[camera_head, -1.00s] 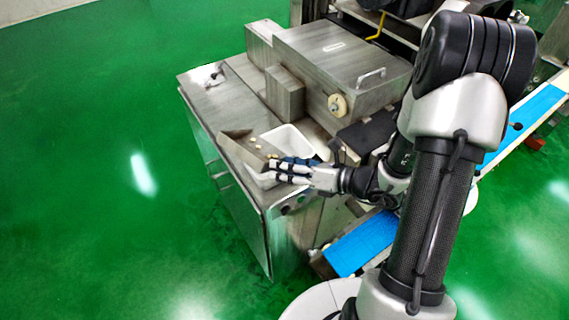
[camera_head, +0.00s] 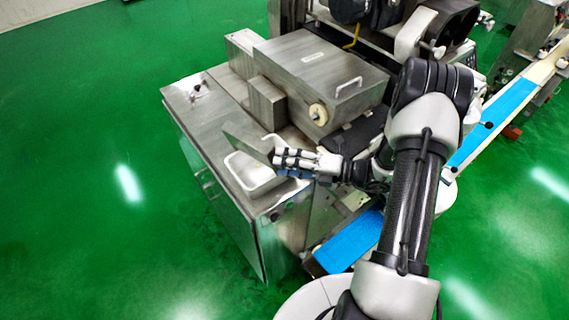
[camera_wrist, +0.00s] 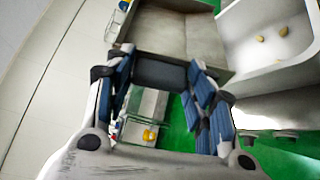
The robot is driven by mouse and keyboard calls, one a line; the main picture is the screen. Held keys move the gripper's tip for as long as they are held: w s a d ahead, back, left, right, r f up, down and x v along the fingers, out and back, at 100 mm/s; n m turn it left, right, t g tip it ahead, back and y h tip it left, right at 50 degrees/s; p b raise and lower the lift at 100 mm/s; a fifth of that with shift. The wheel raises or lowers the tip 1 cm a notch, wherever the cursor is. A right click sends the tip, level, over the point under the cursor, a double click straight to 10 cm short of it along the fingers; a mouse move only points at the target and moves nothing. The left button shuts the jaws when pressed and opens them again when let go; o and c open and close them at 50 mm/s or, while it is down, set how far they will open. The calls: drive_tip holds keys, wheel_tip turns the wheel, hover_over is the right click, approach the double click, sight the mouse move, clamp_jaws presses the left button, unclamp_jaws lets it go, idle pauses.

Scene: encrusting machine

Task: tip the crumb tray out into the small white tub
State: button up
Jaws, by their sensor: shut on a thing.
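The crumb tray (camera_head: 243,139) is a grey metal tray, tilted on edge above the back rim of the small white tub. My gripper (camera_head: 283,161) is shut on its right end. In the wrist view the tray (camera_wrist: 178,28) runs out from between the blue-padded fingers (camera_wrist: 160,75); the part of its inside that shows looks bare. The white tub (camera_head: 238,184) stands on the steel cabinet top, left of and below my fingers. It also shows in the wrist view (camera_wrist: 265,78), with a few yellowish crumbs (camera_wrist: 261,39) in it.
The machine's steel housing (camera_head: 310,68) with a round knob (camera_head: 318,113) stands close behind the tray. A blue conveyor belt (camera_head: 352,240) lies to the right. Green floor is open at the left.

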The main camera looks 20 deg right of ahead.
idle(0.3)
drive_tip(key=d+m, duration=0.1)
drive_tip(key=w+d+m+y, duration=0.1)
drive_tip(key=m, duration=0.1)
drive_tip(key=shift+w+r+t, duration=0.1)
drive_tip(key=shift+r+t, duration=0.05)
drive_tip(key=shift+t, duration=0.15)
